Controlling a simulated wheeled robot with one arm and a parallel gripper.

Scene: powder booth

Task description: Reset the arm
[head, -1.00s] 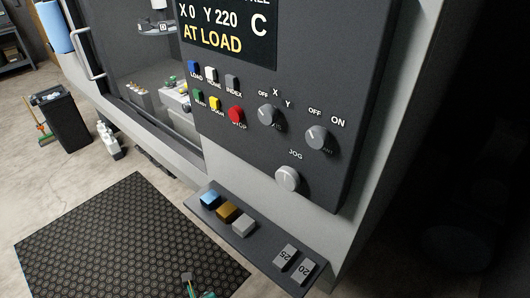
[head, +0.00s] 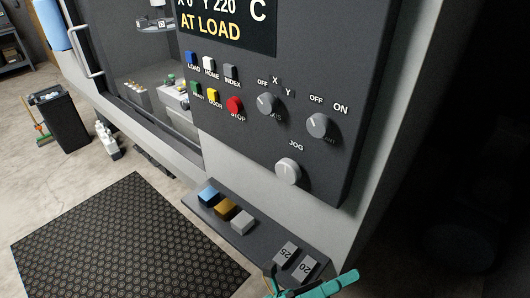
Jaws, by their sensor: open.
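My gripper (head: 312,288) shows at the bottom edge of the head view, as teal parts partly cut off by the frame. It is open, and I see nothing held in it. It appears just below the right end of the small dark shelf (head: 228,240), near the grey blocks marked 25 (head: 284,253) and 20 (head: 304,268). I cannot tell whether it touches the shelf. The rest of my arm is out of view.
The control panel (head: 330,170) with buttons, knobs and a screen reading AT LOAD rises above the shelf. Blue (head: 208,196), amber (head: 225,208) and grey (head: 242,222) blocks sit on the shelf. A black mat (head: 125,240) and bin (head: 62,120) are on the floor.

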